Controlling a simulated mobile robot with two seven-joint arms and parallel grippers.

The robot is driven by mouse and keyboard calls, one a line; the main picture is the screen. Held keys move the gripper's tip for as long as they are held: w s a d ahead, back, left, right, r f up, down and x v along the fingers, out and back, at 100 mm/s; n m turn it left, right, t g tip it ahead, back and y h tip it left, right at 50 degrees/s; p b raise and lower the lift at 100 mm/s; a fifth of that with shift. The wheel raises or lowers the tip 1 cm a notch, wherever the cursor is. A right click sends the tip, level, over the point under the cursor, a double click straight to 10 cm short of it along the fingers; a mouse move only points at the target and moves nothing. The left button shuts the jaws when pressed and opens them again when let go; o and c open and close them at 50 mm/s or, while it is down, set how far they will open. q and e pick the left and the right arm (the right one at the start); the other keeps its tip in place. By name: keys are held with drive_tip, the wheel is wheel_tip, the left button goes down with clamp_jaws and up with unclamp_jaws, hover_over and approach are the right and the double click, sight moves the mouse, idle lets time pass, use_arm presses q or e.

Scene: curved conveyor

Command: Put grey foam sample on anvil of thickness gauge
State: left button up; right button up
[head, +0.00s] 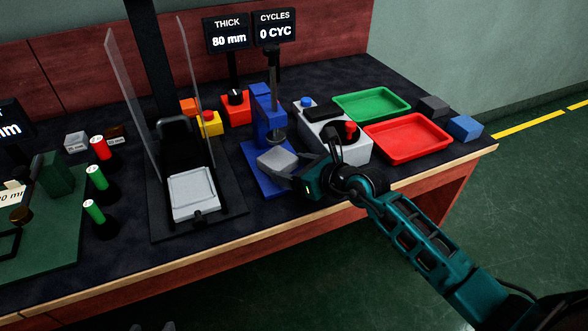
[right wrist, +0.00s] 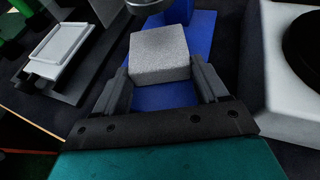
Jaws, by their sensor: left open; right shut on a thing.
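The grey foam sample (head: 275,160) is a light speckled block; it also shows in the right wrist view (right wrist: 160,55). My right gripper (head: 296,172) is shut on it, one finger on each side. The block is over the front of the blue base of the thickness gauge (head: 268,112). The gauge's round grey foot (right wrist: 147,5) is just beyond the block's far edge. The anvil is not clearly visible, and I cannot tell whether the block touches the base. Two grey tips of my left gripper (head: 153,327) show at the bottom edge, apart and empty.
A grey control box (head: 347,150) with red and blue knobs stands close right of the gauge. Left is a balance with a white pan (head: 194,192) and clear upright panels. Green (head: 372,103) and red (head: 408,138) trays lie right. The display (head: 228,33) reads 80 mm.

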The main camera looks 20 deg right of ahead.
drive_tip(key=shift+f, duration=0.15)
drive_tip(key=o, duration=0.9)
drive_tip(key=shift+o, duration=0.9)
